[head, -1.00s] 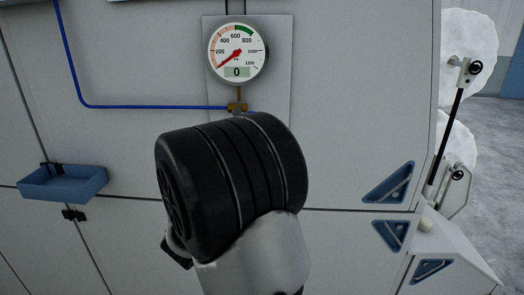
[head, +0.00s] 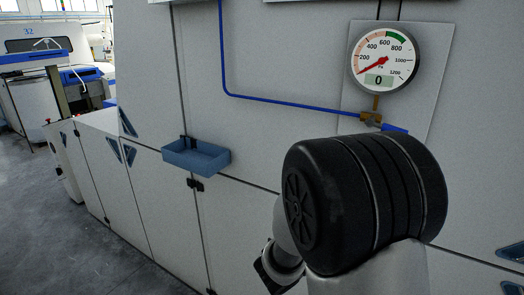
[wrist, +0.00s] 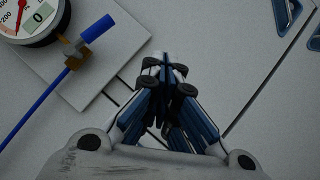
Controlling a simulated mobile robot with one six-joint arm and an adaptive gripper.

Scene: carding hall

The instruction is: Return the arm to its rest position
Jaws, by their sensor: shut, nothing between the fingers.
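My arm (head: 365,200) rises in front of the pale machine panel in the head view, its black joint covering part of the panel below the gauge. My gripper is hidden behind my arm in the head view. In the wrist view my gripper (wrist: 167,62) shows with its fingers drawn together at the tips and nothing between them. The pale panel lies beyond the fingertips.
A round gauge (head: 384,58) reading 0 sits above a brass valve with a blue handle (wrist: 97,28). A blue tray (head: 196,157) juts from the panel. Grey floor (head: 40,215) is open at left, with another machine (head: 48,80) beyond.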

